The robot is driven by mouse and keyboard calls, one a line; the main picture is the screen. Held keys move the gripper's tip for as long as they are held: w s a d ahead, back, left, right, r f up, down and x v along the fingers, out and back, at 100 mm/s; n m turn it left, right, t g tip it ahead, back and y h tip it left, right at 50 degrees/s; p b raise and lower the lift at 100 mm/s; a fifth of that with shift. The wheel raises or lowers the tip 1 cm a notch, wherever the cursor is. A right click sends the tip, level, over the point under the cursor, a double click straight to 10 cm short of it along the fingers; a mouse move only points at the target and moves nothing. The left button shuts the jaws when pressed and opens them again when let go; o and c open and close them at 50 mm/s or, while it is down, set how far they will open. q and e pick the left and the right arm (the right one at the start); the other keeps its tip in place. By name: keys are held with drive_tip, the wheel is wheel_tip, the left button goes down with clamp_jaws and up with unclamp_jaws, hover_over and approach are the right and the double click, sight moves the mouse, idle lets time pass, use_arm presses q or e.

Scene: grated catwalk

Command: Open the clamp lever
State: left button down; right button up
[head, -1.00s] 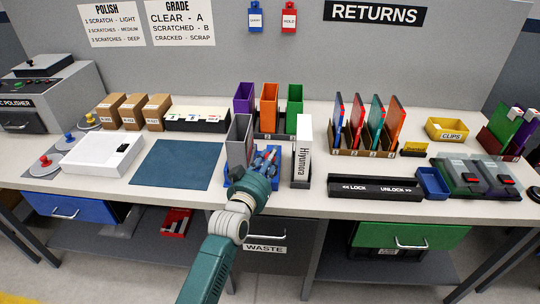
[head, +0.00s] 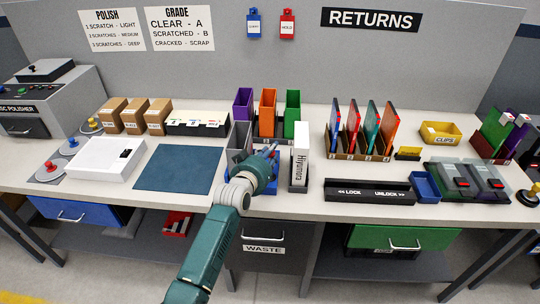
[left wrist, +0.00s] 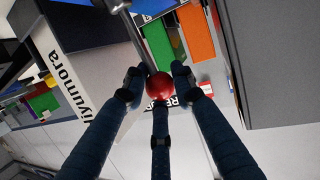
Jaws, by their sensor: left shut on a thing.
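The clamp lever (left wrist: 128,30) shows in the left wrist view as a grey metal rod ending in a red ball knob (left wrist: 160,86). My left gripper (left wrist: 160,92) has its dark blue fingers around this knob and is shut on it. In the head view my left gripper (head: 268,155) is above the front middle of the bench, between a grey upright holder (head: 240,140) and a white Hiyumora case (head: 300,152). The gripper and arm hide most of the clamp and its lever there. My right gripper is not in view.
Purple, orange (head: 267,113) and green bins stand behind the gripper. A dark blue mat (head: 178,168) lies clear to the left. A black LOCK/UNLOCK bar (head: 370,192) and a small blue tray (head: 425,187) are to the right.

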use_arm(q)
drive_tip(key=shift+w+r, duration=0.2)
drive_tip(key=shift+r, duration=0.15)
drive_tip(key=c, duration=1.4)
unclamp_jaws()
drive_tip(key=shift+a, duration=0.1)
drive_tip(key=shift+c, duration=0.2)
drive_tip(key=shift+f, duration=0.2)
drive_tip(key=v, duration=1.2)
